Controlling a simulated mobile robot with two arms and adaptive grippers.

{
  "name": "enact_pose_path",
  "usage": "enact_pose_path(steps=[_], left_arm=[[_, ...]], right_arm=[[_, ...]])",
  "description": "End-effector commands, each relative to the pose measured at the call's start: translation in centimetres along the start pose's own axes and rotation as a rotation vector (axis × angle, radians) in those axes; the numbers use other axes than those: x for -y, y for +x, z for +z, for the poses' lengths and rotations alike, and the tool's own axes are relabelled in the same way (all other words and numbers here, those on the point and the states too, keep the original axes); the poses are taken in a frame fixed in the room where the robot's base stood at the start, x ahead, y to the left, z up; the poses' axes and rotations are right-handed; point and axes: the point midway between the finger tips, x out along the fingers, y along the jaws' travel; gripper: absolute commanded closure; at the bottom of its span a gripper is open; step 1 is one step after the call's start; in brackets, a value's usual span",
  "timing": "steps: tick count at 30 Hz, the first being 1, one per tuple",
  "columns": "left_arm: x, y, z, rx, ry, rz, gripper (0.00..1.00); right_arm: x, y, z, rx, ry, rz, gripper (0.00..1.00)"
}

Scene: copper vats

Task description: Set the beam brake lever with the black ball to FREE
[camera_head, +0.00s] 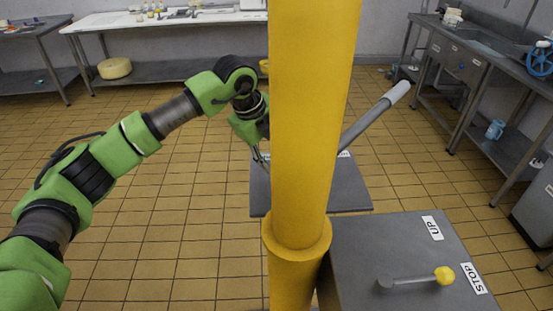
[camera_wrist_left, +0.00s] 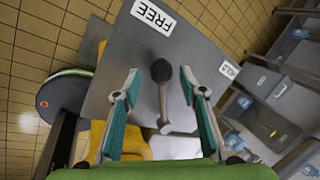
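The beam brake lever's black ball (camera_wrist_left: 160,70) shows in the left wrist view, on a shaft above a grey plate (camera_wrist_left: 120,75). The shaft runs from its lower end toward the FREE label (camera_wrist_left: 152,17); the HOLD label (camera_wrist_left: 229,69) is off to the right. My left gripper (camera_wrist_left: 160,78) is open, with one finger on each side of the ball and gaps showing. I cannot tell its height relative to the ball. In the head view the left gripper (camera_head: 260,157) is partly hidden by the yellow post, and the black ball is hidden. My right gripper is not in view.
A thick yellow post (camera_head: 310,120) blocks the middle. A long grey lever with a white grip (camera_head: 397,92) rises right of it. A grey box (camera_head: 385,245) at front right carries UP and STOP labels and a yellow-ball lever (camera_head: 445,275). Tiled floor is clear at left.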

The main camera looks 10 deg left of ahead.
Motion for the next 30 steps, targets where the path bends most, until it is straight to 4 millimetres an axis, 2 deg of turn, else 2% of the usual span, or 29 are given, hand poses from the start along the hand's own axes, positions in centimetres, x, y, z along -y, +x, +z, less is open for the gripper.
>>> enact_pose_path(steps=[6, 13, 18, 30], left_arm=[[0.1, -5.0, 0.1, 0.004, 0.0, -0.005, 0.62], [0.0, -8.8, 0.1, 0.003, -0.002, -0.003, 0.62], [-0.1, -9.9, 0.1, 0.002, -0.002, -0.001, 0.62], [-0.1, -10.0, 0.1, 0.002, -0.002, -0.001, 0.62]], right_arm=[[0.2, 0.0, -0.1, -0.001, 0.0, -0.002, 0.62], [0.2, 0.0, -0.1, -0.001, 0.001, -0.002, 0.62], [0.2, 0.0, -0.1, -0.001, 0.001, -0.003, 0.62], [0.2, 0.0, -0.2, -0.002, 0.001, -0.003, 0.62]])
